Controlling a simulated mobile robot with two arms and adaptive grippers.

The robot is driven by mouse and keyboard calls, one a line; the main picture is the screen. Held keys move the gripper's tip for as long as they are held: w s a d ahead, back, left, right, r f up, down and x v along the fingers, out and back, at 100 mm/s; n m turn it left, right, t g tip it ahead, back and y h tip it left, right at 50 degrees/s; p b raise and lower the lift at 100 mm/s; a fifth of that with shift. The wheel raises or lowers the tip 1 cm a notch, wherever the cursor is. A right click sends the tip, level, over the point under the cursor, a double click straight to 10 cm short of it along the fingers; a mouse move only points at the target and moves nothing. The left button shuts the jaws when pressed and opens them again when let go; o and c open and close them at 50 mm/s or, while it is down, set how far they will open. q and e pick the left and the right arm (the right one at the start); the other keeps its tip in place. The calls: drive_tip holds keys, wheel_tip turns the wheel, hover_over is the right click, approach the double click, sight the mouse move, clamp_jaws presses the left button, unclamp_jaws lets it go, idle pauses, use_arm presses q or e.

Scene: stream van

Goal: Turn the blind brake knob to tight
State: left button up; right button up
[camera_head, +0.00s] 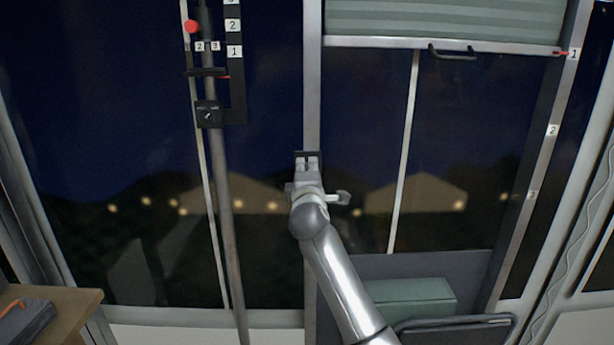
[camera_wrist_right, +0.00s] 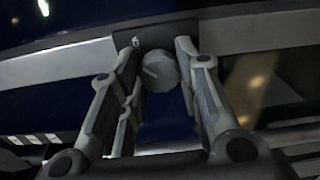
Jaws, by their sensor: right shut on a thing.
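The brake knob (camera_wrist_right: 161,73) is a small round grey knob with a pale mark on its face, on a dark plate (camera_wrist_right: 155,36) with a tiny pale label I cannot read. In the head view the dark plate (camera_head: 306,153) sits on the middle window post; the gripper hides the knob there. My right gripper (camera_head: 307,163) reaches up to it, and in the wrist view its fingers (camera_wrist_right: 160,66) are shut on the knob, one at each side. The pale green blind (camera_head: 445,20) hangs at the top of the right window. My left gripper is not in view.
A dark handle (camera_head: 453,55) sits on the blind's bottom bar. A pole with a small black dial box (camera_head: 208,114) and a red ball (camera_head: 192,26) stands left. A green box (camera_head: 408,298) lies below the right window. A wooden table (camera_head: 72,309) is at lower left.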

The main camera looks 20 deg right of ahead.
drive_tip(key=shift+m, duration=0.4)
drive_tip(key=shift+f, duration=0.1)
drive_tip(key=o, duration=1)
drive_tip(key=v, duration=1.2)
